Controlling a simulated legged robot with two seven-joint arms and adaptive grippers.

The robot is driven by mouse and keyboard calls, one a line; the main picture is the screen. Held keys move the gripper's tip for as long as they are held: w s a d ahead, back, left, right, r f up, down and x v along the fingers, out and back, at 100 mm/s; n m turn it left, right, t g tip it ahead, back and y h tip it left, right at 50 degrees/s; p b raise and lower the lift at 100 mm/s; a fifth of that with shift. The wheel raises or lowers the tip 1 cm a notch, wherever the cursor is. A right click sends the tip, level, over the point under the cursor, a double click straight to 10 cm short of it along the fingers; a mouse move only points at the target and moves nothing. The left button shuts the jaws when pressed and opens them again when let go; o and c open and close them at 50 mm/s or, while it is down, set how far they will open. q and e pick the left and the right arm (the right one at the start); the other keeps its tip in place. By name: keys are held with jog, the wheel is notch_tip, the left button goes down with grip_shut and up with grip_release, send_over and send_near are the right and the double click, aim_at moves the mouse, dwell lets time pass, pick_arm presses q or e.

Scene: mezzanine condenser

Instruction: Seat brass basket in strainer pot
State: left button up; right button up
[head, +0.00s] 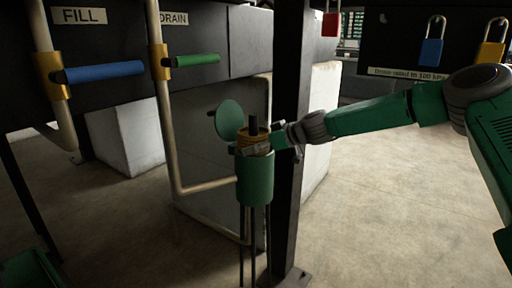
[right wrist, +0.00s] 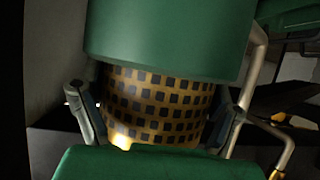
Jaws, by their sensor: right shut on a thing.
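The green strainer pot (head: 255,180) stands upright on thin legs beside a dark post. Its round green lid (head: 230,119) is swung up at the back left. The brass basket (head: 256,140), with a dark upright piece above it, is at the pot's mouth. My right gripper (head: 266,146) reaches in from the right and is shut on the basket. In the right wrist view the perforated basket (right wrist: 155,105) lies between the two fingers, and the pot's wall (right wrist: 170,40) hides its far end. How deep it sits inside is unclear. My left gripper is out of view.
A pale pipe (head: 170,140) runs down to the pot's left side. Blue (head: 104,72) and green (head: 197,60) valve handles are at the upper left. The dark post (head: 290,120) stands close behind my right gripper. Open floor (head: 400,200) lies to the right.

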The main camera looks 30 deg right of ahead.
jog(key=o, duration=1.4)
jog(key=shift+f, duration=0.15)
jog(key=shift+s, duration=0.1)
jog(key=v, duration=1.1)
jog(key=shift+s+d+r, duration=0.2)
jog(key=shift+s+d, duration=0.05)
